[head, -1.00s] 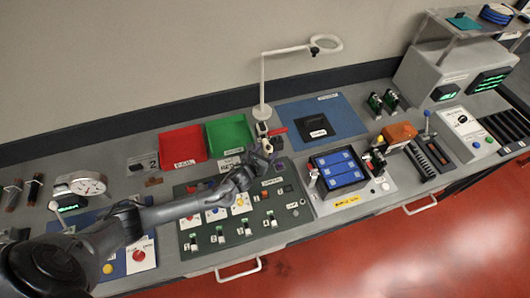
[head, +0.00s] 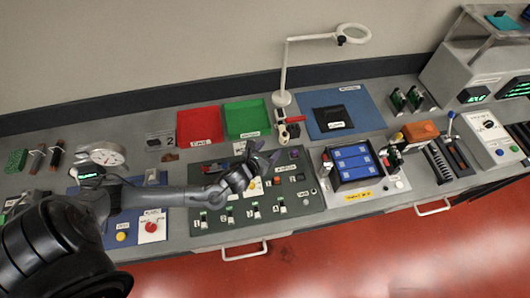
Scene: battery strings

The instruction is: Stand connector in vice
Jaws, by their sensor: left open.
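My left gripper (head: 258,162) is over the back part of the dark green switch panel, at the end of my arm coming in from the left. Its jaws are open, with a small dark purplish shape at their tips; I cannot tell whether it is a finger or a part. What looks like the vice (head: 289,127), a small grey and red device, stands behind and right of the gripper, by the lamp foot. The gripper is apart from it. I cannot make out the connector for certain. My right gripper is not in view.
A red tray (head: 200,127) and a green tray (head: 246,119) lie behind the gripper. The lamp (head: 284,75) rises behind the vice. A blue mat (head: 371,110) lies to its right. A blue battery pack (head: 352,162) stands right of the switch panel (head: 262,208).

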